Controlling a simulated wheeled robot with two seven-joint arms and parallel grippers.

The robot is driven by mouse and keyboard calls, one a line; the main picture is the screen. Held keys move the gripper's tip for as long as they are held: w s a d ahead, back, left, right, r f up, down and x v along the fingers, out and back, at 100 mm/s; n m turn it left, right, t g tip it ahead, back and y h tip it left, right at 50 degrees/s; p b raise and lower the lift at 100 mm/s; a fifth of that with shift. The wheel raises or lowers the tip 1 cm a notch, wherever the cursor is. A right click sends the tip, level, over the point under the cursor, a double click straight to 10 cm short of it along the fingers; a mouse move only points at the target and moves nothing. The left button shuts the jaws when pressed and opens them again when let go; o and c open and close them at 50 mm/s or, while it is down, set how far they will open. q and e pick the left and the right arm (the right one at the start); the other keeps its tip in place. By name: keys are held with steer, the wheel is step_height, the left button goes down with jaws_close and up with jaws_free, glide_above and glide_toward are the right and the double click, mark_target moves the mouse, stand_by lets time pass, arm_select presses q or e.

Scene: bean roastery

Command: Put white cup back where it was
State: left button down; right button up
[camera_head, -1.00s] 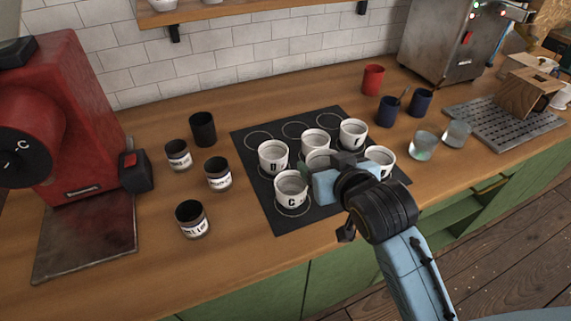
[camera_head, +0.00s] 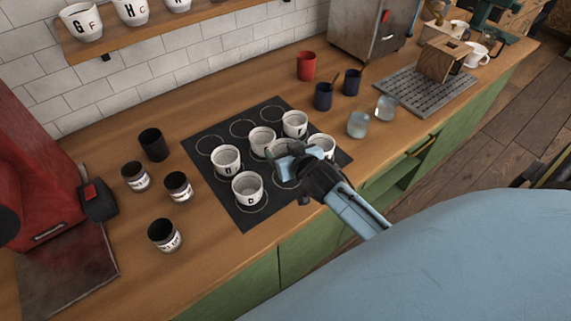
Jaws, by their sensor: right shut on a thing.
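My right gripper (camera_head: 286,160) comes in from the lower right over the black mat (camera_head: 215,192). It is shut on a white cup (camera_head: 273,151) in the middle of the group, which its fingers and wrist partly hide. I cannot tell whether this cup touches the mat. My left gripper is not in view.
Dark jars (camera_head: 165,236) and a black cup (camera_head: 153,145) stand left of the mat, beside a red machine (camera_head: 40,190). Right of it are a red cup (camera_head: 306,66), dark blue cups (camera_head: 323,96), glasses (camera_head: 358,125) and a metal grate (camera_head: 410,92).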

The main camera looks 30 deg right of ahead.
steer(key=shift+f+b, duration=0.3)
steer(key=shift+f, duration=2.1)
steer(key=shift+f, duration=0.1)
steer(key=o, duration=1.2)
steer(key=v, duration=1.2)
steer(key=shift+p, duration=0.35)
